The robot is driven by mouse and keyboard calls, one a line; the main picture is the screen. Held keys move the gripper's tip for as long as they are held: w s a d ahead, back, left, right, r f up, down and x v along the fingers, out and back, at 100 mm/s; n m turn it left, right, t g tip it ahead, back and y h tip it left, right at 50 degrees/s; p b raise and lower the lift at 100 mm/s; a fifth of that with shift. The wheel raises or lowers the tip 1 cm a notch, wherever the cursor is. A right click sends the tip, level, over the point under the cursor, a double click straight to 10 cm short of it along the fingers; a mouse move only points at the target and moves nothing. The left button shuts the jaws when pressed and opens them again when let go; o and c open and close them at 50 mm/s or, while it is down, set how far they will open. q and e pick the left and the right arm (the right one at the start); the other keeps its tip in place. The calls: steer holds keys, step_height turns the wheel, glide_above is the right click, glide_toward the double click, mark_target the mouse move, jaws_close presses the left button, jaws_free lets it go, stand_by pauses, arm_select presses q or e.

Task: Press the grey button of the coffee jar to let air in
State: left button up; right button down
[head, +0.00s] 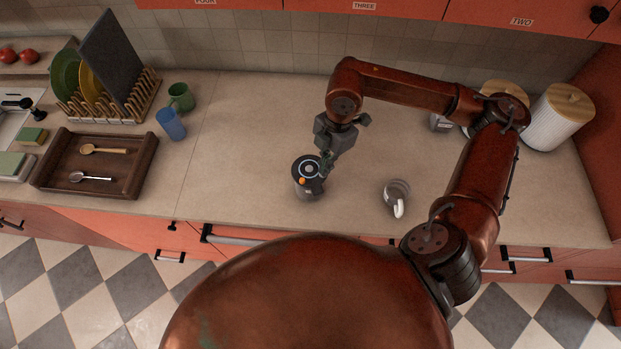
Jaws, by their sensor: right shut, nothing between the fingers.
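The coffee jar (308,185) stands upright on the counter in the middle of the head view. Its dark lid carries a round grey button (309,169) with a pale ring around it, and a small orange spot lies on the lid near it. My right gripper (325,168) is shut and empty, pointing down at the right side of the lid, close to the button. I cannot tell whether its fingertips touch the lid. My left gripper does not show.
A grey mug (397,197) sits right of the jar. White canisters with wooden lids (560,118) stand at the back right. A wooden tray with spoons (132,180), a blue cup (171,124), a green mug (181,98) and a dish rack (118,112) are left. Counter between is clear.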

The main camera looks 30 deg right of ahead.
step_height(320, 180, up, 9)
steer(key=p, duration=0.5)
stand_by(0.7)
stand_by(0.7)
